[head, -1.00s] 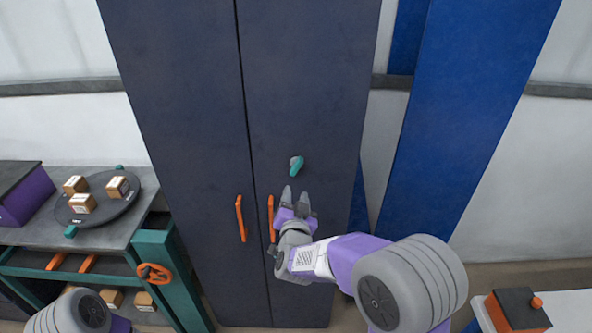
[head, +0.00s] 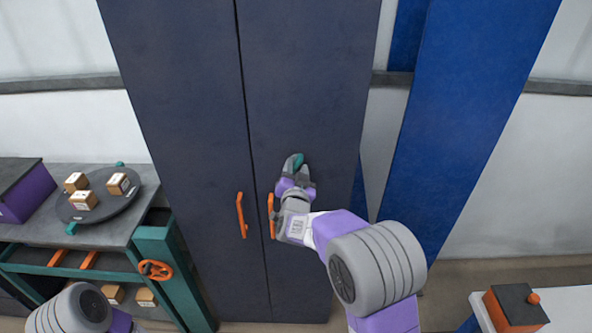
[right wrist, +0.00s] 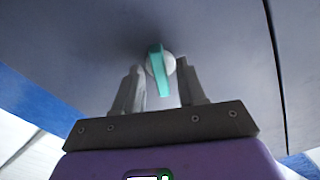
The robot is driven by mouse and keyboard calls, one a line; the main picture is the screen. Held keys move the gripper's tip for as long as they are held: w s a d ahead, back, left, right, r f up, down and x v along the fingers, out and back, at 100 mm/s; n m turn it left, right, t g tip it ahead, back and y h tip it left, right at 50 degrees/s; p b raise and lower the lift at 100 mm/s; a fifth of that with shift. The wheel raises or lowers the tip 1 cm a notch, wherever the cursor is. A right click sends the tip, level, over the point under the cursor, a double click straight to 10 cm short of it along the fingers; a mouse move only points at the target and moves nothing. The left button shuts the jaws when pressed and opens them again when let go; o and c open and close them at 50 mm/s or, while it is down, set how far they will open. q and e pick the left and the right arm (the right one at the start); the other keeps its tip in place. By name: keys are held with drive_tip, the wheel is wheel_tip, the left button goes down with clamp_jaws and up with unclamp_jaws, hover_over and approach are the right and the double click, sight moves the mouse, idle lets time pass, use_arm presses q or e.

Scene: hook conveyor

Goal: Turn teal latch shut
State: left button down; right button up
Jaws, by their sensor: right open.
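The teal latch (right wrist: 158,72) sits on a round grey base on the dark cabinet's right door, with its handle hanging nearly straight down in the right wrist view. In the head view the latch (head: 298,161) is partly hidden by my right gripper (head: 294,166). The right gripper's two fingers also show in the right wrist view (right wrist: 163,88); they are open, one on each side of the latch handle, with gaps visible and nothing gripped.
Two orange door handles (head: 241,215) flank the cabinet's middle seam, one close to my right wrist. A workbench (head: 100,235) at left bears a dark turntable (head: 104,206) with small boxes. A blue panel (head: 450,130) stands at right. An orange button box (head: 516,307) is at lower right.

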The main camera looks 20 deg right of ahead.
clamp_jaws()
drive_tip(key=n+p, duration=0.1)
drive_tip(key=n, duration=0.4)
drive_tip(key=shift+n+p, duration=0.3)
unclamp_jaws()
drive_tip(key=shift+s, duration=0.15)
drive_tip(key=v, duration=0.7)
drive_tip(key=shift+s+b, duration=0.2)
drive_tip(key=shift+b, duration=0.1)
